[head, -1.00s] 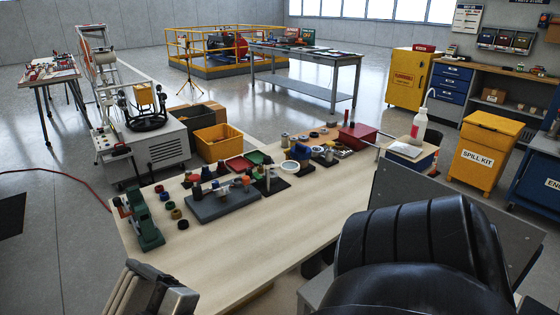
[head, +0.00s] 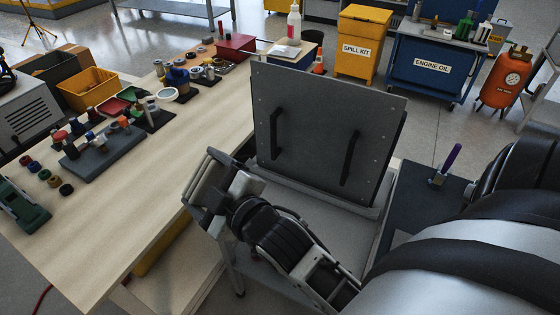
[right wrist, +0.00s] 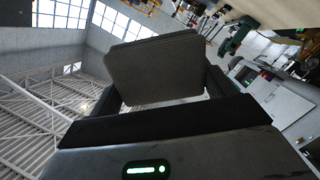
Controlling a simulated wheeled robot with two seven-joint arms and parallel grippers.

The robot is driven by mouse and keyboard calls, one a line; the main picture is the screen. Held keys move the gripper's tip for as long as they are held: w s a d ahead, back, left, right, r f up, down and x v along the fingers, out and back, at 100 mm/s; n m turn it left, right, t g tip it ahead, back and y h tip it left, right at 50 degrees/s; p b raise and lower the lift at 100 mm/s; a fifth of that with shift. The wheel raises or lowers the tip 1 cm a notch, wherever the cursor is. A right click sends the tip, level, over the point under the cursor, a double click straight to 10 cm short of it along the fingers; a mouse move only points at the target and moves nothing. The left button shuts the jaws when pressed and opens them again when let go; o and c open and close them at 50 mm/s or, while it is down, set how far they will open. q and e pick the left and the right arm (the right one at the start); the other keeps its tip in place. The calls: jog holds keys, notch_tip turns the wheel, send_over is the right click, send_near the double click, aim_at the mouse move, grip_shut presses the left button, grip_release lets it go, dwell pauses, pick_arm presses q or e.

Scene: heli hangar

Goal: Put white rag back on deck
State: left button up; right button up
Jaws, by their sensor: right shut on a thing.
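My right gripper (head: 206,180) is in the middle of the head view, over the right edge of the long bench. It is shut on a pale, flat, folded thing (head: 198,190) that looks like the white rag. In the right wrist view the held thing (right wrist: 155,70) is a grey-looking slab with rounded corners, in shade between the fingers. It is clear of the bench top as far as I can tell. A grey cart deck (head: 290,212) lies right of the gripper, partly hidden by my arm. My left gripper is not in view.
A grey panel (head: 315,125) with two black handles stands upright on the cart. A purple-handled tool (head: 452,160) stands on a dark surface (head: 425,215) further right.

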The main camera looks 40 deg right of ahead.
jog(key=w+a+f+n+g+y+b, duration=0.3)
jog(key=w+a+f+n+g+b, duration=0.3)
jog(key=a+f+g, duration=0.5)
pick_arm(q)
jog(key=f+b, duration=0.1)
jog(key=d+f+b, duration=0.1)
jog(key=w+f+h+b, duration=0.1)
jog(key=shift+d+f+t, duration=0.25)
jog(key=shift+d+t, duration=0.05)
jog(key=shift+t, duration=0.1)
pick_arm(e)
jog(key=s+d+f+n+g+h, duration=0.1)
jog(key=d+n+g+h, duration=0.3)
jog(key=d, duration=0.6)
jog(key=shift+s+d+f+n+g+h, duration=0.4)
jog(key=shift+f+n+g, duration=0.4)
jog(key=shift+n, duration=0.4)
